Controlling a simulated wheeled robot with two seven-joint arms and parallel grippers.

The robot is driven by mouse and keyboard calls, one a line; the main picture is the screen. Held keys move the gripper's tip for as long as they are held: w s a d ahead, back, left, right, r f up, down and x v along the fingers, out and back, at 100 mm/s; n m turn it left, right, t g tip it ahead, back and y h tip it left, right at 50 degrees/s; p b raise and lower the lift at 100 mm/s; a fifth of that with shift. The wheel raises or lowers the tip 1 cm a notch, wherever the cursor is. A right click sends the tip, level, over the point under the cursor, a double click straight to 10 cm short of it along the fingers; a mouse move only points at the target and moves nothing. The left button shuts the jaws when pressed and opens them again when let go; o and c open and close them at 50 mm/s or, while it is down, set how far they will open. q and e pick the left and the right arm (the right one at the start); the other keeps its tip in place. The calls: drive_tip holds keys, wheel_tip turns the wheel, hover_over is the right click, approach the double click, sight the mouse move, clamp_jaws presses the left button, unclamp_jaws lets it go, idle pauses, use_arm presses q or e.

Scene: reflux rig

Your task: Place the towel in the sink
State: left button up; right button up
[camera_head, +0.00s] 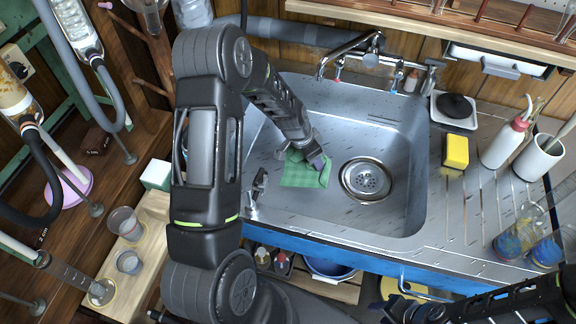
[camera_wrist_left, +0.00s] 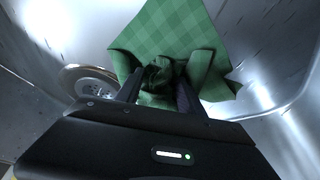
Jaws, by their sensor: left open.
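The green checked towel (camera_head: 303,171) lies inside the metal sink (camera_head: 400,215), left of the round drain. In the left wrist view the towel (camera_wrist_left: 178,30) is bunched up around and between the fingers of my left gripper (camera_wrist_left: 160,88).
The drain (camera_head: 367,180) is beside the towel, and the faucet (camera_head: 350,55) stands behind the basin. A yellow sponge (camera_head: 455,151), a squeeze bottle (camera_head: 505,142) and a white cup (camera_head: 538,158) stand on the right counter. Glassware and hoses crowd the left. The basin's right side is clear.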

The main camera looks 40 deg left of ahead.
use_arm(q)
drive_tip(key=shift+w+d+r+p, duration=0.25)
drive_tip(key=shift+r+p, duration=0.1)
drive_tip(key=shift+r, duration=0.4)
drive_tip(key=shift+w+d+r+p, duration=0.1)
drive_tip(key=shift+d+r+p, duration=0.2)
drive_tip(key=shift+r, duration=0.4)
drive_tip(key=shift+a+r, duration=0.1)
wheel_tip(320, 180, up, 7)
drive_tip(key=w+d+p, duration=0.1)
drive_tip(key=d+p, duration=0.1)
drive_tip(key=p, duration=0.2)
drive_tip(key=shift+w+d, duration=0.2)
drive_tip(key=shift+w, duration=0.2)
drive_tip(key=shift+c, duration=0.5)
